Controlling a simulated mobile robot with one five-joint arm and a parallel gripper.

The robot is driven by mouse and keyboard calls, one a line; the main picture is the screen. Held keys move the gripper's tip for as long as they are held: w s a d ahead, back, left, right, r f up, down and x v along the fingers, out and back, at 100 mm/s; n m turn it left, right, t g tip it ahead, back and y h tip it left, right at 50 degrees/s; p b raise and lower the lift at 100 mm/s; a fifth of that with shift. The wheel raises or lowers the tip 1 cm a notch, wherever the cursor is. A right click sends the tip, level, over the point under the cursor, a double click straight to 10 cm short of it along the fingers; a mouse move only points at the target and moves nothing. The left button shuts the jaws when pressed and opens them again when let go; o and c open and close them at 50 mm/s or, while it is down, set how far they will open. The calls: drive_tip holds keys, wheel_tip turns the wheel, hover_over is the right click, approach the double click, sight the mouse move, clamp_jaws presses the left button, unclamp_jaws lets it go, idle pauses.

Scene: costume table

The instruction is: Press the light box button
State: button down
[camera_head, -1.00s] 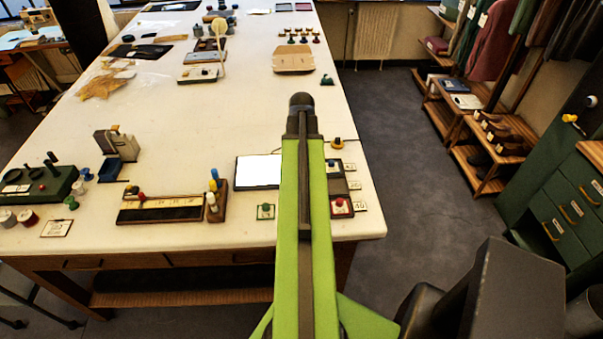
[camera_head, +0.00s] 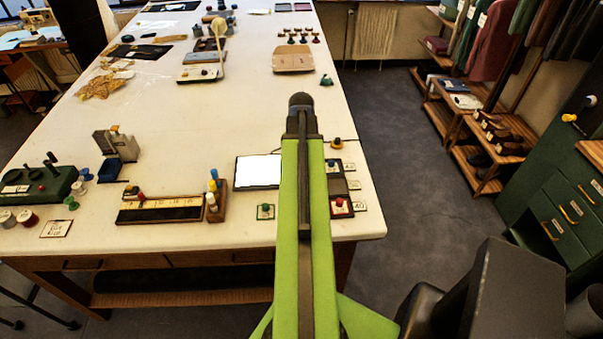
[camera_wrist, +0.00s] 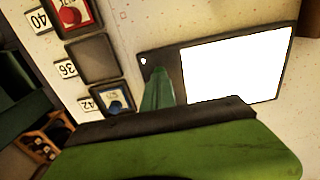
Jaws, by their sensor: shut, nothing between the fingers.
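The light box (camera_head: 258,171) lies near the table's front right, its panel plain bright white. It fills the right of the wrist view (camera_wrist: 232,72), with a dark strip along its left side. A small white dot (camera_wrist: 143,61) shows on that strip; I cannot tell whether it is the button or a lamp. My gripper (camera_wrist: 157,73) is shut and empty, its narrow green tip over the dark strip just right of and below the dot. I cannot tell whether the tip touches the box. In the head view my arm hides the gripper and the box's right part.
Right of the box is a dark tray with a red item (camera_head: 340,204) and a blue item (camera_head: 331,163), beside numbered cards. A green item (camera_head: 265,210) sits in front. A bottle rack (camera_head: 217,200) and a ruler board (camera_head: 160,209) stand left.

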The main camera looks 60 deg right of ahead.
drive_tip(key=shift+f, duration=0.2)
drive_tip(key=shift+f+b, duration=0.3)
drive_tip(key=shift+b, duration=0.2)
drive_tip(key=shift+f+b, duration=0.5)
drive_tip(key=shift+r, duration=0.15)
wheel_tip(320, 180, up, 7)
drive_tip(key=p, duration=0.7)
drive_tip(key=shift+s+f, duration=0.1)
drive_tip(key=shift+f, duration=0.1)
